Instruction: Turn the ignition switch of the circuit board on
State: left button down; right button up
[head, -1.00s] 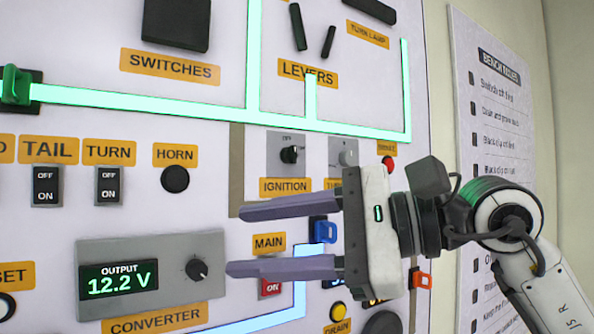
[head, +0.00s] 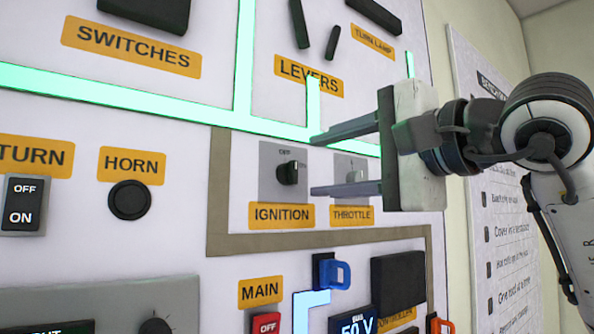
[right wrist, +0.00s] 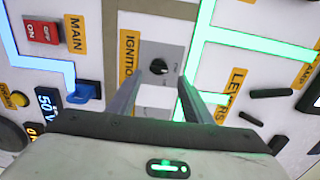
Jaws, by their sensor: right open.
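The ignition switch is a black rotary knob (head: 288,173) on a grey plate (head: 268,188), above the orange IGNITION label (head: 282,216). In the right wrist view the knob (right wrist: 159,66) shows just beyond and between the fingertips. My right gripper (head: 314,166) is open and empty, its two fingers one above the other, pointing left at the board. In the head view the fingertips are just right of the knob, apart from it. The knob is upright in the head view; the small plate marks are too small to read fully. My left gripper is not in view.
The throttle knob (head: 352,174) sits right of the ignition, partly behind my fingers. The MAIN switch (head: 266,324), a blue connector (head: 332,272) and a dark box (head: 398,284) lie below. Glowing green strips (head: 160,105) run above. The levers (head: 299,24) are higher up.

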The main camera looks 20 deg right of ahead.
aim_at(296, 173)
jog(key=x, duration=0.5)
jog(key=shift+w+a+f, duration=0.1)
jog(key=shift+w+a, duration=0.05)
jog(key=shift+w, duration=0.15)
jog(key=shift+w+a+p, duration=0.15)
jog(key=shift+w+p, duration=0.15)
jog(key=shift+w, duration=0.2)
jog(key=shift+c, duration=0.3)
jog(key=c, duration=0.9)
jog(key=shift+c, duration=0.2)
